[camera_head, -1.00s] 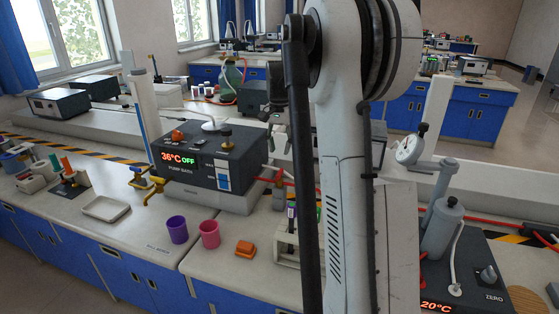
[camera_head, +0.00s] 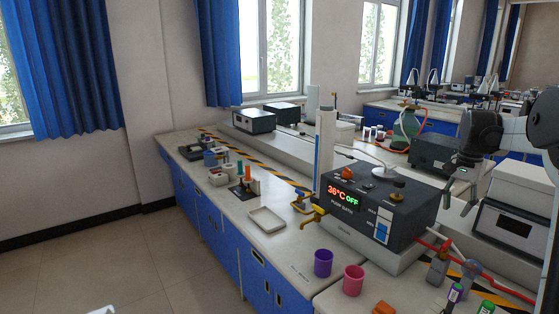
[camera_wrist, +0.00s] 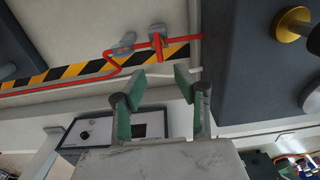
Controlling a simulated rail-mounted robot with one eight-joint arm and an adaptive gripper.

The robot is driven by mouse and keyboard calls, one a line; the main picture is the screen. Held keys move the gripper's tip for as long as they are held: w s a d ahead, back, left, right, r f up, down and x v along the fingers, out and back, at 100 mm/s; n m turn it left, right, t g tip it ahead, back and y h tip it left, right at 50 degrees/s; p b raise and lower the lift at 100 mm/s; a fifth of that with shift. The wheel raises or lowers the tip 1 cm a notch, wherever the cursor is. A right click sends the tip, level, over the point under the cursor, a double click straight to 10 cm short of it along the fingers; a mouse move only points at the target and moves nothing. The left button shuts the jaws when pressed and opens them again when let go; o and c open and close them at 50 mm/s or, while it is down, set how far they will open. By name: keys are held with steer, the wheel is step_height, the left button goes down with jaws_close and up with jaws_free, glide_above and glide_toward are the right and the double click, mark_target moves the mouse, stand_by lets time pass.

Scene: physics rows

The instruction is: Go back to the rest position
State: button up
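My gripper (camera_wrist: 160,84) shows in the wrist view with its two green-padded fingers apart and nothing between them. Below them in that view are a bench with a yellow-black stripe, a red tube (camera_wrist: 60,88) and a dark box. In the head view my gripper (camera_head: 458,182) hangs at the right, raised above the bench, right of the pump bath. Its fingers are small and dark there. The pump bath (camera_head: 372,212) is a dark box whose display reads 36°C OFF.
A purple cup (camera_head: 323,263) and a pink cup (camera_head: 353,281) stand at the bench's front edge. A white tray (camera_head: 266,221) lies left of them. An orange block (camera_head: 384,308) is at the bottom. A white column (camera_head: 325,150) rises behind. The floor at left is clear.

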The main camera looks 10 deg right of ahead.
steer(key=s+a+r+n+t, duration=0.1)
steer(key=s+a+r+n, duration=0.15)
steer(key=a, duration=0.55)
steer(key=s+a+r+n+t, duration=0.1)
steer(key=s+a, duration=0.2)
steer(key=a, duration=0.4)
steer(key=s+a+r+n+t, duration=0.1)
steer(key=s+a+r+n, duration=0.15)
steer(key=a, duration=0.55)
steer(key=s+a+f+n+t, duration=0.2)
steer(key=s+a+f+n, duration=0.1)
steer(key=s+a, duration=0.5)
steer(key=s+a+f+n+t, duration=0.2)
steer(key=s+a+f+n, duration=0.1)
steer(key=s+a+f, duration=0.3)
steer(key=shift+s+a, duration=1.1)
steer(key=shift+s, duration=0.15)
